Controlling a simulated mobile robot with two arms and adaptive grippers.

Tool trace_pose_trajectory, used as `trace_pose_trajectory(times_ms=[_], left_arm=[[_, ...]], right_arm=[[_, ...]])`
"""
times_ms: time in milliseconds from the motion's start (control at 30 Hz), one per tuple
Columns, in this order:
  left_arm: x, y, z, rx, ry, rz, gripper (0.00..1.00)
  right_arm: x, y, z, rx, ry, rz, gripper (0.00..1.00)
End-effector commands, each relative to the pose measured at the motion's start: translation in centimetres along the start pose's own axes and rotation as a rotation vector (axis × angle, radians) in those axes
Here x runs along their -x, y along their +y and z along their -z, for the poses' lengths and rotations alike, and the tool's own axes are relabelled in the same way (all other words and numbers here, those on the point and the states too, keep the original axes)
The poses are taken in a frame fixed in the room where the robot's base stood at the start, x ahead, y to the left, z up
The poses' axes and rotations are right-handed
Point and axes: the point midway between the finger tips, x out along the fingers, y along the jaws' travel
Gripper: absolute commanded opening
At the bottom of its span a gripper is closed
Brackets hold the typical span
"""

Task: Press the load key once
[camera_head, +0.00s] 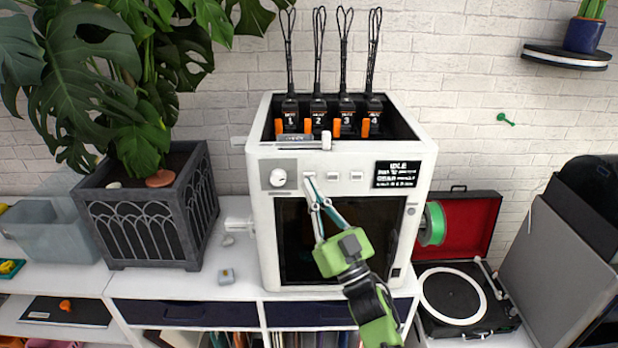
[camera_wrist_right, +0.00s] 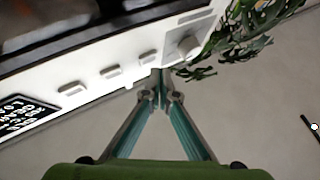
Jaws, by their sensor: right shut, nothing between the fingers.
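A white printer-like machine (camera_head: 428,165) stands on the white cabinet. Its front panel has a round knob (camera_head: 278,177), then a row of three small keys, then a black display (camera_head: 396,174) whose top line reads IDLE. The key labels are too small to read, so I cannot tell which is the load key. My right gripper (camera_head: 311,182) is shut and empty, its tips at the leftmost key, just right of the knob. In the wrist view, the right gripper (camera_wrist_right: 160,82) points at the panel beside that key (camera_wrist_right: 148,57); I cannot tell whether they touch. My left gripper is out of view.
Black spools or modules with numbers and orange tabs (camera_head: 336,127) sit in the machine's open top. A plant in a grey planter (camera_head: 150,225) stands to the left. A record player (camera_head: 455,295) with a red-lined lid stands to the right. A small grey item (camera_head: 227,276) lies on the cabinet.

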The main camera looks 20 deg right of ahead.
Motion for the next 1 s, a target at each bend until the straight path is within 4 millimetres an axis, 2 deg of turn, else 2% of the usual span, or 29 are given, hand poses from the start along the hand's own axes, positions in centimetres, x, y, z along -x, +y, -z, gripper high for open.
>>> trace_pose_trajectory(times_ms=[1000], left_arm=[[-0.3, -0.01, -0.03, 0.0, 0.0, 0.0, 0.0]], right_arm=[[-0.87, 0.61, -0.61, 0.0, 0.0, 0.001, 0.0]])
